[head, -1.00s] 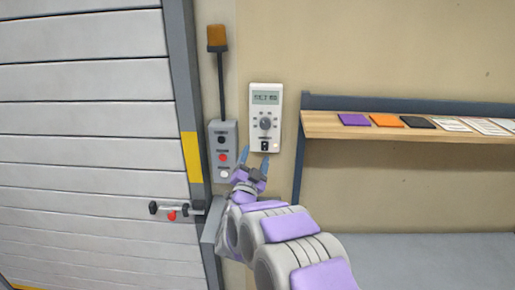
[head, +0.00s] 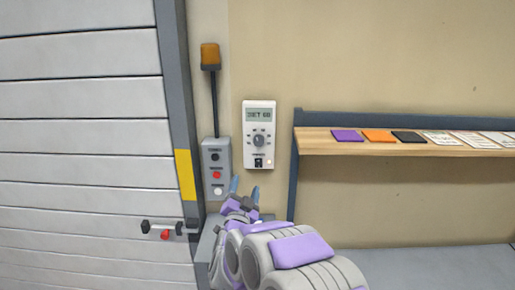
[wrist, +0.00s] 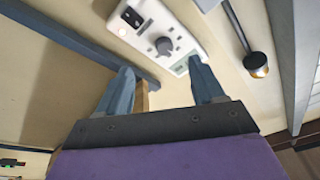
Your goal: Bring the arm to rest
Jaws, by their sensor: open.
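My gripper (head: 244,190) is open and empty, its two blue-grey fingertips apart. In the head view it is below the white wall controller (head: 259,136) and in front of the wall, at the lower right of the grey button box (head: 217,168). The controller has a small display, a round knob and a black switch with a small light beside it. In the wrist view the fingers (wrist: 160,85) are spread, with the controller (wrist: 160,32) beyond them and apart from them. My arm runs from the lower right of the head view, bent low.
A shutter door (head: 80,130) with a latch handle (head: 168,229) fills the left. An amber lamp (head: 210,56) stands on a pole above the button box. At right, a wooden shelf (head: 400,148) holds coloured pads and printed cards. A grey surface (head: 430,262) lies below.

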